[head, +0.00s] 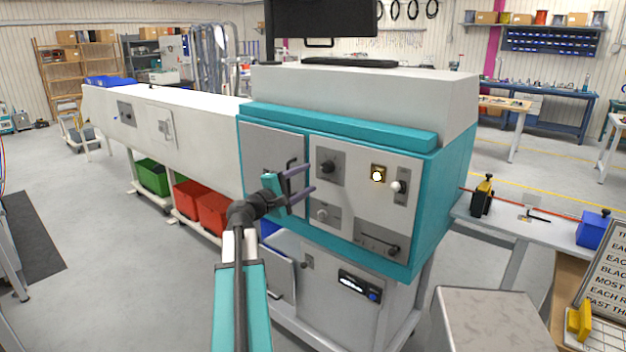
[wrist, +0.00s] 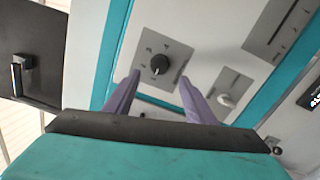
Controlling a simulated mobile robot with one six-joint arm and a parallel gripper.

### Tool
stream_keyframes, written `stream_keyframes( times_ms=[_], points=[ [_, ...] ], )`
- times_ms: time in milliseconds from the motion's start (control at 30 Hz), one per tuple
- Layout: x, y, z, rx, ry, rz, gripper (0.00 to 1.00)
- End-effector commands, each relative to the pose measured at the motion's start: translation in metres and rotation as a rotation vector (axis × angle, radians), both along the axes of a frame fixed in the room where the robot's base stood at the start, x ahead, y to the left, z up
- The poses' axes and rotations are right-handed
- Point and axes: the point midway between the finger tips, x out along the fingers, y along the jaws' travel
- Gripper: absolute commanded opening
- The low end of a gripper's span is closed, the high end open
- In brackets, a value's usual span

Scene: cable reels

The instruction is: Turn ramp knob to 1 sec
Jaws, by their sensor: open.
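A round black knob (head: 327,166) sits on a grey plate at the upper left of the white control panel (head: 350,205). In the wrist view the same knob (wrist: 159,64) shows a dial with small marks around it, too small to read. Its setting cannot be told. My gripper (head: 312,178) is open and empty in front of the panel's left part. In the wrist view its two purple fingers (wrist: 160,77) point at the plate, one on each side of the knob's line. The fingers look apart from the knob.
A slider plate (head: 380,245) is at lower right. A door handle (head: 290,175) stands behind my fingers.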

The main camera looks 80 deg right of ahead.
Motion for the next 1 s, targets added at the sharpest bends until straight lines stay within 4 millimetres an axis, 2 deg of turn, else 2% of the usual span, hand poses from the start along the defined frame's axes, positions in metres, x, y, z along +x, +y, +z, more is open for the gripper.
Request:
stream_keyframes(
  times_ms=[33, 200, 400, 1000],
  points=[
    [0.005, 0.009, -0.002, 0.0, 0.0, 0.002, 0.5],
    [0.016, 0.03, -0.003, 0.0, 0.0, 0.002, 0.5],
    [0.025, 0.044, -0.003, 0.0, 0.0, 0.0, 0.5],
    [0.027, 0.047, -0.003, 0.001, 0.001, 0.0, 0.5]
  ],
)
